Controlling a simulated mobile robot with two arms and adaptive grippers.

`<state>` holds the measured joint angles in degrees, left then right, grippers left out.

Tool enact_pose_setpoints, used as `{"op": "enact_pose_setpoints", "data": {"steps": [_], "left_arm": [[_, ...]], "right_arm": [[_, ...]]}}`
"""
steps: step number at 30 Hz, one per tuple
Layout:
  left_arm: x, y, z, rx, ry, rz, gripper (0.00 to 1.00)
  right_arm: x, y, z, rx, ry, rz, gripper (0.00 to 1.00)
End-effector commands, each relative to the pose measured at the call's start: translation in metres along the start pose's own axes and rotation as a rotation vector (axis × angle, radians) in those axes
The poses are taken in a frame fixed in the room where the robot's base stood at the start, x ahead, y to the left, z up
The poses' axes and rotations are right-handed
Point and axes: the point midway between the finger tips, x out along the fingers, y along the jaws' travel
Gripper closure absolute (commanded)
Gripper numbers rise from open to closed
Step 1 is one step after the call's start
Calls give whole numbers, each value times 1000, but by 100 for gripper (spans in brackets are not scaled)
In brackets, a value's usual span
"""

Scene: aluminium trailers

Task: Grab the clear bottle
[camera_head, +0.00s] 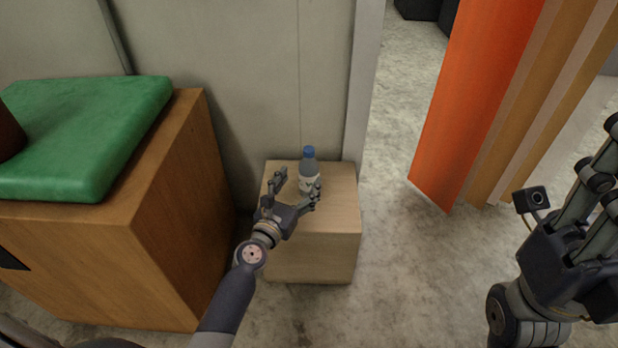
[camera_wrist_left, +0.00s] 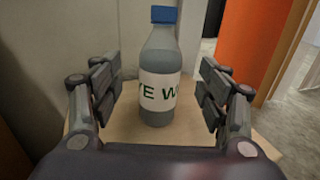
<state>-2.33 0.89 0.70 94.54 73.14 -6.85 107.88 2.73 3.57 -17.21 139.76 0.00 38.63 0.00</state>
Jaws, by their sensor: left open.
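The clear bottle (camera_head: 309,165) has a blue cap and a white label with dark green letters. It stands upright on a small wooden stand (camera_head: 337,216) against the wall. My left gripper (camera_head: 297,186) is open in front of the bottle. In the left wrist view the bottle (camera_wrist_left: 160,70) stands between the two spread fingers of the gripper (camera_wrist_left: 160,95), with a gap on each side. My right gripper (camera_head: 590,190) is at the right edge, with its fingertips partly out of frame, far from the bottle.
A wooden cabinet (camera_head: 178,215) with a green cushion (camera_head: 85,130) on top stands left of the stand. An orange panel (camera_head: 468,95) and brown boards stand at the right. Bare concrete floor (camera_head: 400,250) lies between the stand and my right arm.

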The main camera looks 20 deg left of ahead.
Motion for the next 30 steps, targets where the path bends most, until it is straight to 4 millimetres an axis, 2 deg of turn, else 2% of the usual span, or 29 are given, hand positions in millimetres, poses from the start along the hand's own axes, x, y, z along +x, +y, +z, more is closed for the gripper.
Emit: {"op": "enact_pose_setpoints", "data": {"steps": [8, 16, 25, 26, 30], "left_arm": [[24, 0, -3, 1, 0, 0, 31], [60, -1, -5, 3, 0, 0, 31], [65, -1, -5, 3, 2, 0, 31], [65, -1, -5, 3, 2, 0, 36], [65, -1, -5, 3, 2, 0, 67]], "right_arm": [[0, -1, -1, -2, 12, -5, 60], [6, -2, -4, -7, 47, -19, 60], [8, -3, -5, -7, 51, -21, 60], [8, -3, -5, -7, 51, -21, 60], [8, -3, -5, -7, 51, -21, 60]]}}
